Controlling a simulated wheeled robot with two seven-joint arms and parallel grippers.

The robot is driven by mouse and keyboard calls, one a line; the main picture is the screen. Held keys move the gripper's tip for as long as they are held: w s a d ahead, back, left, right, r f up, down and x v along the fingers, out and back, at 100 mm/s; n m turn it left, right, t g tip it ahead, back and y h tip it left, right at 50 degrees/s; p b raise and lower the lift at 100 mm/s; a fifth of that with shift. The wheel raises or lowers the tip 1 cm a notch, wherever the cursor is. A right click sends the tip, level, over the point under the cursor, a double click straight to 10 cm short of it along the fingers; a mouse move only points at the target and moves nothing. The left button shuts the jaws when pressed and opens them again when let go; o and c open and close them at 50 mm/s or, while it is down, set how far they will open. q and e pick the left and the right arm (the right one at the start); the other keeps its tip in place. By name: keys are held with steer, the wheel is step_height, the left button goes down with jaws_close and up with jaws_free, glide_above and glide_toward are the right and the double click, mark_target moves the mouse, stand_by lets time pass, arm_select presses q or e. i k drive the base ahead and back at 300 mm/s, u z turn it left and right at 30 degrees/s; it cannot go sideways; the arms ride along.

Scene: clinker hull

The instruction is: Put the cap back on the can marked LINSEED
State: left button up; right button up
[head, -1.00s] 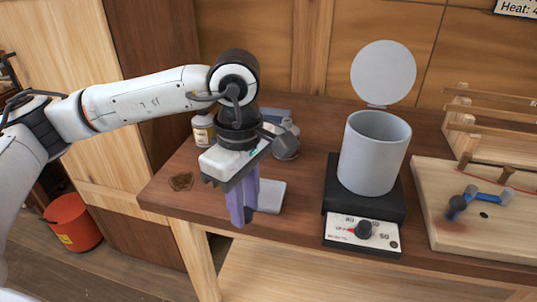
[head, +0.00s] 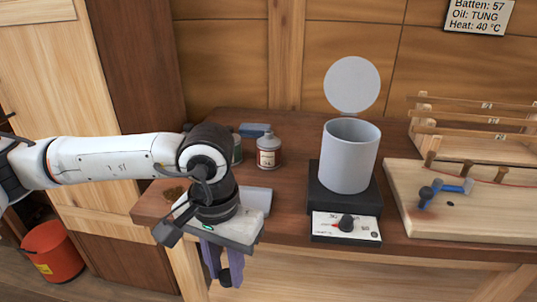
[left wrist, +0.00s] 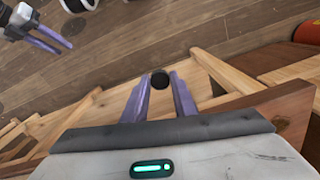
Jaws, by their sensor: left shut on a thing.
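My left gripper (head: 222,268) is shut on a small black cap (head: 224,277), held at the fingertips in front of the table's front edge. The cap shows between the purple fingers in the left wrist view (left wrist: 160,80). A grey can (head: 268,152) with a pale and red label stands upright on the table, behind and right of the gripper. Another can (head: 237,150) is mostly hidden behind my left arm. I cannot read either label, so I cannot tell which is LINSEED. My right gripper (left wrist: 50,38) shows at the upper left of the left wrist view, its fingers apart and empty.
A grey pot (head: 349,158) with its lid raised stands on a hotplate (head: 345,226). A pale board (head: 465,225) with pegs and a wooden rack (head: 480,140) are at the right. A grey block (head: 257,198) lies beside my wrist. A red bucket (head: 52,255) stands on the floor.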

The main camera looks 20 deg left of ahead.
mark_target(270, 147)
steer(key=z, duration=1.7)
steer(key=k, duration=1.05)
steer(key=u, duration=1.75)
steer(key=i, duration=0.5)
steer(key=u, duration=0.05)
